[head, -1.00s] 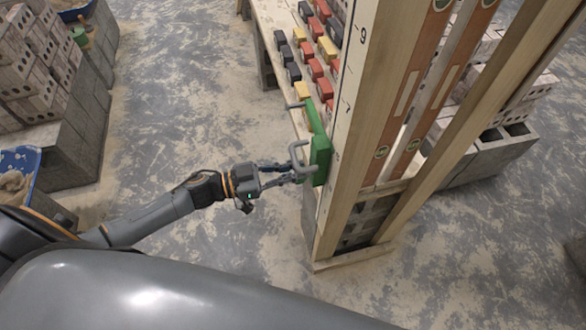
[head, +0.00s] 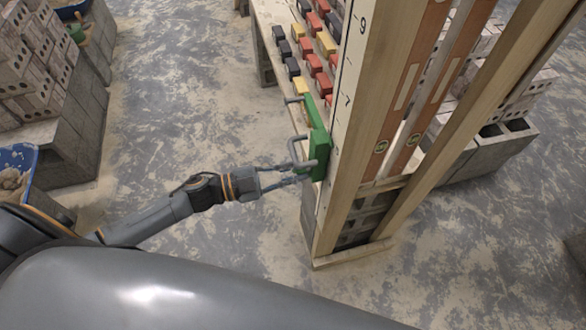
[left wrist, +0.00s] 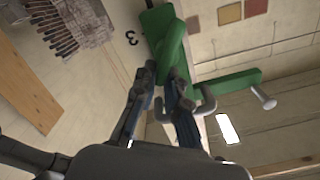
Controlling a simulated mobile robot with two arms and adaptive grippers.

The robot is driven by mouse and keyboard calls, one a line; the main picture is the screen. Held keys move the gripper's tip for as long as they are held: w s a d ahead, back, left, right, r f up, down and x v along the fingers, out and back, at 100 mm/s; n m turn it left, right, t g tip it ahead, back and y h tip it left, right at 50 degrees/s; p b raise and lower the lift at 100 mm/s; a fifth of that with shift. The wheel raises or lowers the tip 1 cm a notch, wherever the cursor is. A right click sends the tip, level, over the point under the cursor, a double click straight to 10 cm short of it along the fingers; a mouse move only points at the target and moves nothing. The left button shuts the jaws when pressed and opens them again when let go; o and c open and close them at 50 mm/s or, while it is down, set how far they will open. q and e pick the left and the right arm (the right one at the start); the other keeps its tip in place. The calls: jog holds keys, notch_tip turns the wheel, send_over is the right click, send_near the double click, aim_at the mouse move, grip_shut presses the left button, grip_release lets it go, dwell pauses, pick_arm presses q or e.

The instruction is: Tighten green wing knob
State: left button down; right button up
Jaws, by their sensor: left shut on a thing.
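A green fitting (head: 318,148) with grey bent handles is mounted on the side of the upright wooden post. My left gripper (head: 305,174) reaches its lower end from the left. In the left wrist view the green wing knob (left wrist: 171,45) stands at the fingertips of my left gripper (left wrist: 164,75), which is shut on it. The fingers hide part of the knob. A second green arm (left wrist: 226,85) with a grey pin lies to its right. In the head view the knob cannot be told apart from the fitting. My right gripper is not in view.
The wooden post (head: 352,130) with a number scale stands right beside the gripper. A bench with several coloured blocks (head: 315,65) is behind it. Brick stacks (head: 30,70) and a blue tub (head: 18,158) are at the left. The floor between is clear.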

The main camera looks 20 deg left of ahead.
pick_arm(q)
jog(key=shift+s+d+f+m+b, duration=0.15)
jog(key=shift+f+m+b, duration=0.2)
jog(key=shift+m+b, duration=1)
jog(key=shift+s+d+f+m+b, duration=0.15)
jog(key=shift+f+m+b, duration=0.2)
jog(key=shift+m, duration=1.95)
jog(key=shift+s+f+m+b, duration=0.15)
jog(key=shift+f+m+b, duration=0.45)
jog(key=shift+m, duration=1.25)
jog(key=shift+r, duration=0.2)
jog(key=c, duration=1.4)
grip_release()
jog(key=shift+a, duration=0.1)
jog(key=v, duration=1.2)
